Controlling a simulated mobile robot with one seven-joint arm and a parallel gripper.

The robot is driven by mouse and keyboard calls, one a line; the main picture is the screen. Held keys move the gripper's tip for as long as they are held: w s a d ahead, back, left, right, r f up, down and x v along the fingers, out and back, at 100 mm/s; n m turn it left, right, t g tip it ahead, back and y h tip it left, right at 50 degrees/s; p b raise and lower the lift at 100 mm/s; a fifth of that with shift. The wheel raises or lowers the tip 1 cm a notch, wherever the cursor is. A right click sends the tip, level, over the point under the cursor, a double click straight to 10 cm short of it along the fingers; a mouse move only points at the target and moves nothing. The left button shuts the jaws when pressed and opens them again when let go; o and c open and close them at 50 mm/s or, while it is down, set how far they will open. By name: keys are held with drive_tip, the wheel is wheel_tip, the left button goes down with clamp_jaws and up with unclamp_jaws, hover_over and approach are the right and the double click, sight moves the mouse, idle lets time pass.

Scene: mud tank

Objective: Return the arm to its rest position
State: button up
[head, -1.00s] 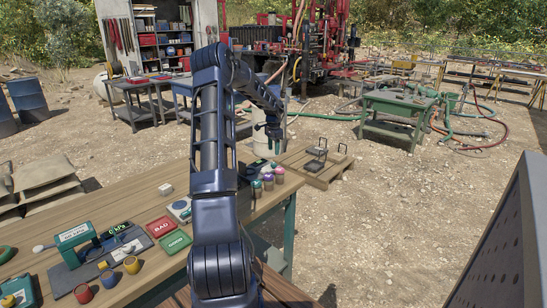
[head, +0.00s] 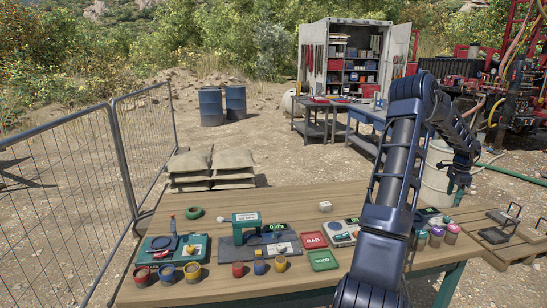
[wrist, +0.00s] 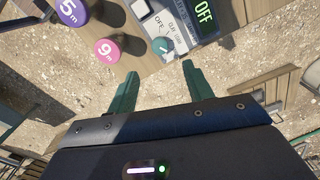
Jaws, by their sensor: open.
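My arm (head: 393,175) rises from the lower right of the head view, bends at the top and reaches down to the right. My gripper (head: 456,190) hangs past the right end of the wooden table (head: 220,206), beside the pale barrel. In the wrist view my gripper (wrist: 159,80) has its two green fingers well apart with nothing between them.
On the table are a red BAD pad (head: 314,240), a green GOOD pad (head: 323,260), a press-like device (head: 246,222) and several small coloured cups. A pallet (head: 505,235) lies right of the table. A wire fence (head: 70,180) stands left.

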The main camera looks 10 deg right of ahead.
drive_tip(key=w+a+r+n+t, duration=0.1)
drive_tip(key=a+r+n, duration=0.35)
drive_tip(key=a, duration=0.75)
drive_tip(key=w+a+r+n+t, duration=0.1)
drive_tip(key=a+r+n, duration=0.1)
drive_tip(key=a+r, duration=0.85)
drive_tip(key=w+a+r+n+t, duration=0.1)
drive_tip(key=a+r+n, duration=0.3)
drive_tip(key=a, duration=1.1)
drive_tip(key=s+a+r+n, duration=0.1)
drive_tip(key=s+a+n, duration=0.3)
drive_tip(key=a, duration=0.5)
drive_tip(key=s+a+r+n, duration=0.2)
drive_tip(key=s+a, duration=0.3)
drive_tip(key=a, duration=0.4)
drive_tip(key=s+a+f+n+t, duration=0.1)
drive_tip(key=s+a+f+n, duration=0.2)
drive_tip(key=s+a, duration=0.6)
drive_tip(key=s+n, duration=0.2)
drive_tip(key=s, duration=0.1)
drive_tip(key=shift+t, duration=0.3)
drive_tip(key=shift+a, duration=0.1)
